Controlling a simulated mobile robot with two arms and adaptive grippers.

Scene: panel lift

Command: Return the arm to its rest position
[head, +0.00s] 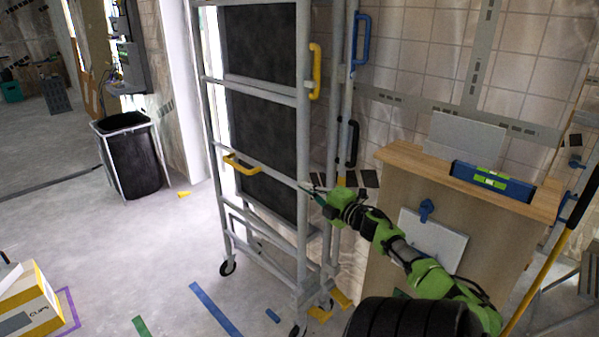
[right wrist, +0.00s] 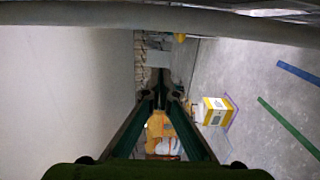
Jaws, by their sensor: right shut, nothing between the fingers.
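My right arm comes in from the lower right of the head view. Its gripper (head: 314,190) is at the grey metal frame of the wheeled panel cart (head: 302,135), close to a horizontal rail; I cannot tell whether it touches. In the right wrist view the fingers of my right gripper (right wrist: 162,97) come together with nothing between them. A grey rail (right wrist: 150,17) crosses the top of that view. Dark panels (head: 262,45) stand in the cart. My left gripper is not in view.
A wooden cabinet (head: 385,260) with a blue level (head: 492,182) on top stands right of the cart, beside my arm. A black bin (head: 133,160) stands at left. A yellow-and-white box (head: 32,305) sits at lower left.

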